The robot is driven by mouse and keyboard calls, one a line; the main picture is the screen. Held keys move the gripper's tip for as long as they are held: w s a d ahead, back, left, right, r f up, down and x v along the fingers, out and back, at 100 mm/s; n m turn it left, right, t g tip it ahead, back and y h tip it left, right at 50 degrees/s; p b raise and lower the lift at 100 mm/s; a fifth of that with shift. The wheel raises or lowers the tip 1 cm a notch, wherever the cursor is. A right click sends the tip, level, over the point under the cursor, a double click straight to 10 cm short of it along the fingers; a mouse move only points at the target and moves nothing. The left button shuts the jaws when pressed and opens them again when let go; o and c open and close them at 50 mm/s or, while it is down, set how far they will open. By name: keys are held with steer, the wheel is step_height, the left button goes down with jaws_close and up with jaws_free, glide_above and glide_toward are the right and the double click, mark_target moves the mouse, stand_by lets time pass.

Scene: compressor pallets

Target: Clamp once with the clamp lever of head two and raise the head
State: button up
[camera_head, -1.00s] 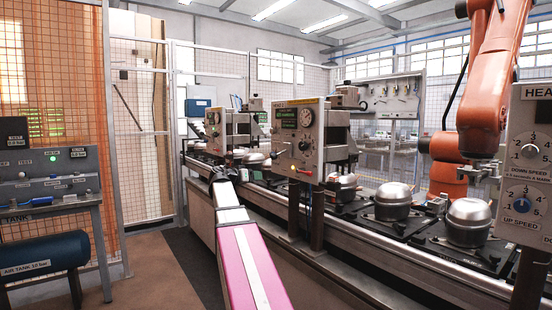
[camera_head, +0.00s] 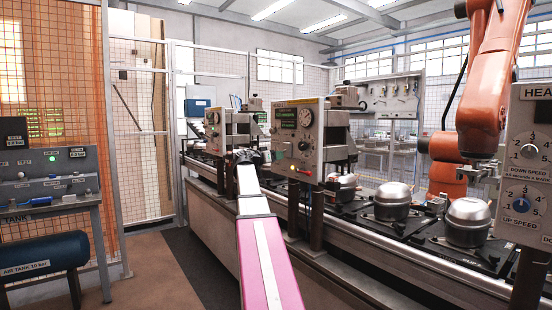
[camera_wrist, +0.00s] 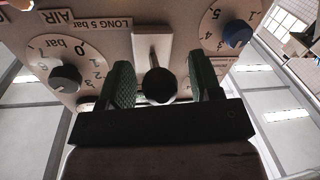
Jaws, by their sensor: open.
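In the wrist view a lever with a round black knob (camera_wrist: 159,86) sticks out from a pale plate on a control panel (camera_wrist: 110,30). My gripper (camera_wrist: 160,62) is open, one green finger on each side of this lever, with gaps to both. The jaws are not closed on it. The lever's own name cannot be read. My arm hides the lever there.
Dials flank the lever: a pressure dial (camera_wrist: 65,77) and a blue knob (camera_wrist: 236,38). A conveyor carries silver compressors (camera_head: 393,202). An orange robot arm (camera_head: 485,90) stands behind at right. Another head (camera_head: 228,130) stands farther back. The floor at left (camera_head: 155,250) is clear.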

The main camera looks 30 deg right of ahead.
steer(key=shift+w+d, duration=0.1)
steer(key=shift+d, duration=0.4)
jaws_close()
